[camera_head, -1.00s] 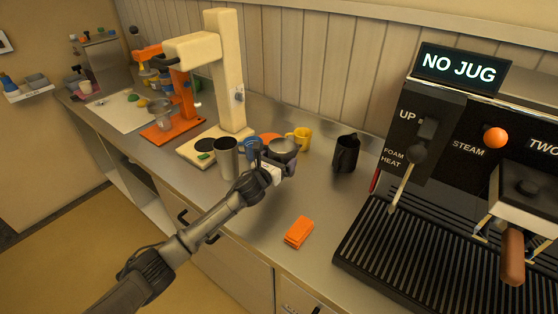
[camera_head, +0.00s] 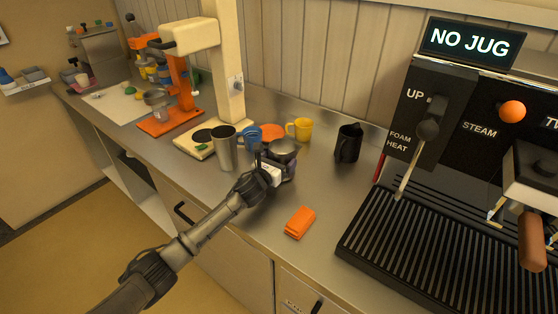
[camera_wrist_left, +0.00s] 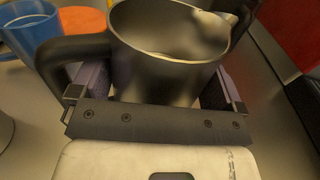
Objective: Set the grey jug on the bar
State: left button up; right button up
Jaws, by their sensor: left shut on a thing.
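The grey jug (camera_head: 283,149) is a shiny metal pitcher, upright or nearly so. My left gripper (camera_head: 277,171) is shut on it, one finger on each side of its body. In the left wrist view the jug (camera_wrist_left: 165,55) fills the upper middle, with its dark handle on the left, its spout at upper right, and its base hidden. The steel bar counter (camera_head: 345,195) lies beneath it; I cannot tell whether the jug touches it. My right gripper is not in view.
A steel cup (camera_head: 226,150), blue cup (camera_head: 249,136) and yellow mug (camera_head: 300,129) stand close by. A black jug (camera_head: 348,143) is to the right. An orange cloth (camera_head: 300,222) lies in front. The espresso machine's drip tray (camera_head: 410,245) is at right, its sign reading NO JUG.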

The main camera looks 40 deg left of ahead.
pick_arm(q)
jog(key=shift+f, duration=0.35)
jog(key=o, duration=0.7)
jog(key=shift+f, duration=0.25)
jog(key=shift+s, duration=0.1)
jog(key=shift+s+d, duration=0.2)
jog(key=shift+s, duration=1.65)
jog(key=shift+s+d, duration=0.2)
jog(key=shift+s, duration=1.6)
jog(key=s, duration=0.4)
jog(key=s+d+p, duration=0.1)
jog(key=s, duration=0.8)
jog(key=shift+s+d, duration=0.35)
jog(key=shift+s, duration=0.05)
